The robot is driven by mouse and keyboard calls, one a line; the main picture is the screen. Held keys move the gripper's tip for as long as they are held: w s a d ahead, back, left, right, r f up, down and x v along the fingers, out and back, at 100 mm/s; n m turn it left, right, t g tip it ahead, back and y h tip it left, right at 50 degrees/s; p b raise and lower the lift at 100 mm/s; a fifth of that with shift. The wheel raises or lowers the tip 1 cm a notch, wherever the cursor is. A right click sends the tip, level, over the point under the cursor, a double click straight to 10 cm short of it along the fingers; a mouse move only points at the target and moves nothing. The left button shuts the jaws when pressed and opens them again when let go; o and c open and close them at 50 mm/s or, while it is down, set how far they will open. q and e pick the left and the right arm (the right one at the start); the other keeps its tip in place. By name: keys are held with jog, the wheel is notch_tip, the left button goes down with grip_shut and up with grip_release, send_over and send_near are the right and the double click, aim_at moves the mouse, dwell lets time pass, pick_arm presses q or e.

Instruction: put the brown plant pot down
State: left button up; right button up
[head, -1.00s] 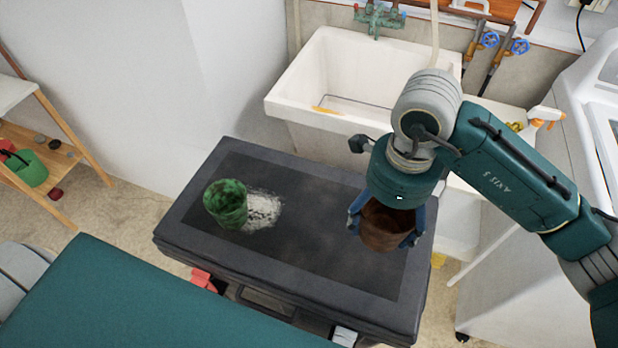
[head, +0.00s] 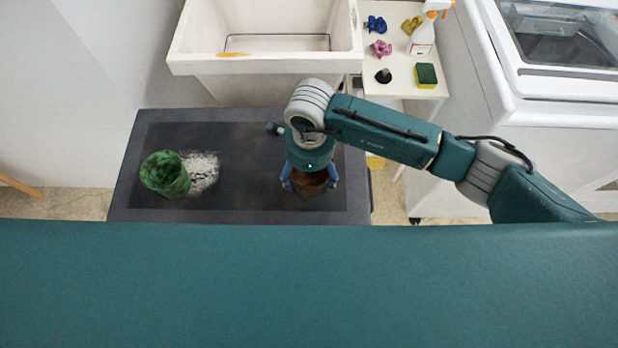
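The brown plant pot (head: 311,184) is near the right end of the dark mat (head: 240,150) on the grey bench. My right gripper (head: 311,184) comes down over it from above, with one blue finger on each side of the pot, and looks shut on it. The gripper body hides most of the pot's top. I cannot tell whether the pot's base touches the mat. My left gripper is not in view.
A green mottled pot (head: 164,174) stands at the mat's left beside a pale, speckled patch (head: 203,172). A white sink (head: 265,60) is behind the bench. A small white table (head: 400,75) holds a spray bottle (head: 423,38) and a sponge (head: 426,75). The mat's middle is clear.

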aim_at(309, 181)
notch_tip(309, 181, down, 4)
jog(key=shift+f+p, duration=0.1)
jog(key=shift+p, duration=0.4)
jog(key=shift+f, duration=0.35)
jog(key=shift+f, duration=0.15)
jog(key=o, duration=1.2)
